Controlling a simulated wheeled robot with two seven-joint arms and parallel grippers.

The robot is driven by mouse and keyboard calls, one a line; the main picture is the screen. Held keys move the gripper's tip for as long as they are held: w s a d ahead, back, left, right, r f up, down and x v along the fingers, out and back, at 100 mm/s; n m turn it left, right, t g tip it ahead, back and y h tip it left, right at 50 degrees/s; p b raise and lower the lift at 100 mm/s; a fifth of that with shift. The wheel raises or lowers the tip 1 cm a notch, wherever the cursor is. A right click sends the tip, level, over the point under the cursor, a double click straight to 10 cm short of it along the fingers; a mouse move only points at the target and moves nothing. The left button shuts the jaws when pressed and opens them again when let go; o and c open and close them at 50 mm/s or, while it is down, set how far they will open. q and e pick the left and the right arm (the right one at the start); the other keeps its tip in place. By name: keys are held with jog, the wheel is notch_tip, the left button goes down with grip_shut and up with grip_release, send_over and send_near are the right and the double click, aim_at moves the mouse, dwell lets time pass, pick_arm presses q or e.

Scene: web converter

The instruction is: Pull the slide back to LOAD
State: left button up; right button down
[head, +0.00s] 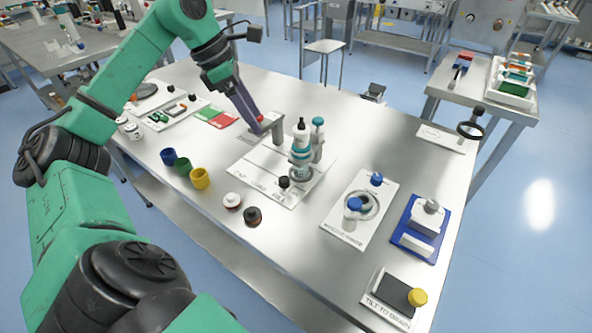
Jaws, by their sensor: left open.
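The slide station is a white base plate (254,178) in the middle of the table. Its front edge has printed words, which seem to read CAP, LOAD and FILL. A white and teal bottle-like unit (302,146) stands upright towards its right side, over a round grey seat. A small black knob (284,182) is at the front of the plate, near the rightmost word. My left gripper (256,125) points down by a red knob on a grey block (274,129) at the plate's back left; contact is unclear. The gripper is open. My right gripper is not in view.
Blue, green and yellow cups (200,178) stand left of the plate. Two round caps (252,216) lie in front.

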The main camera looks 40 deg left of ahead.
pick_arm(q)
notch_tip(320, 180, down, 6)
jog(key=b, duration=0.7)
send_near(284, 179)
jog(key=x, duration=0.8)
jog(key=shift+f, duration=0.25)
grip_shut()
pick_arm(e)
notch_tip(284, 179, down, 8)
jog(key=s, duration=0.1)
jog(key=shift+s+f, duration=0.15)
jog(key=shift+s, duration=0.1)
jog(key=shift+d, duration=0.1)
